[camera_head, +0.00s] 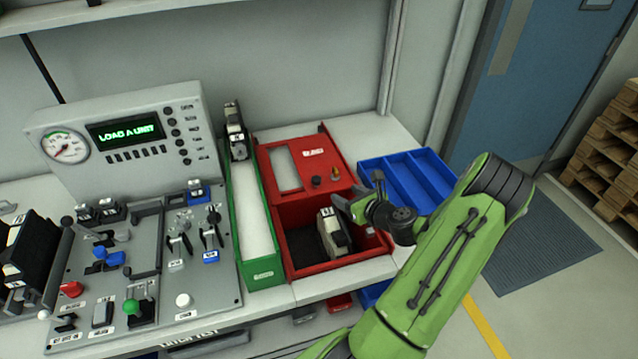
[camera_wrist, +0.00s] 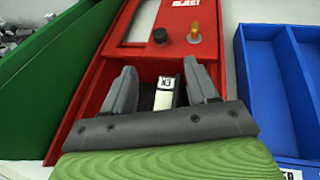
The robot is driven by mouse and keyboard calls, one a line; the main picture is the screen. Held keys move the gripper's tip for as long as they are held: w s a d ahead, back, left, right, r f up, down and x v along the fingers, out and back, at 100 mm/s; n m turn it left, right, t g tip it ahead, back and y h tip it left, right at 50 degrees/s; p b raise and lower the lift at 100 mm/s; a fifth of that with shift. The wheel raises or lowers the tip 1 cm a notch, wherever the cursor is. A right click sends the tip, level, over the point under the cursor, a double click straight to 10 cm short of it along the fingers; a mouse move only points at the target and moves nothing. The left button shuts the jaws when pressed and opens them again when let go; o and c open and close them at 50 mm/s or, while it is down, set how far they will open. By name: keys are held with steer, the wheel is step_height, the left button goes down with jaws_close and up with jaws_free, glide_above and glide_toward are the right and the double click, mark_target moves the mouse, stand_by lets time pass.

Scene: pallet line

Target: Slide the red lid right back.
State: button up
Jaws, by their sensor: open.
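The red reject box (camera_head: 372,262) stands on the bench with its front part open. Its red lid (camera_head: 333,155) covers the back part and has a long window, a dark knob (camera_head: 316,181) and a small yellow-brown peg (camera_head: 335,172). The lid (camera_wrist: 203,58) also shows at the top of the wrist view. A grey-and-black unit (camera_head: 334,233) sits in the open front part; its X3 label (camera_wrist: 167,82) shows between my fingers in the wrist view. My gripper (camera_head: 352,205) is open above the box, in front of the knob. Whether the fingers touch the unit I cannot tell.
A green bin (camera_head: 246,240) stands close on the left, with another unit (camera_head: 236,132) at its back end. A blue divided tray (camera_head: 412,180) is on the right. A control panel (camera_head: 150,262) with levers fills the left side.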

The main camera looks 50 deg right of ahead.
mark_target(316, 178)
steer(key=x, duration=1.6)
steer(key=shift+c, duration=0.3)
jaws_close()
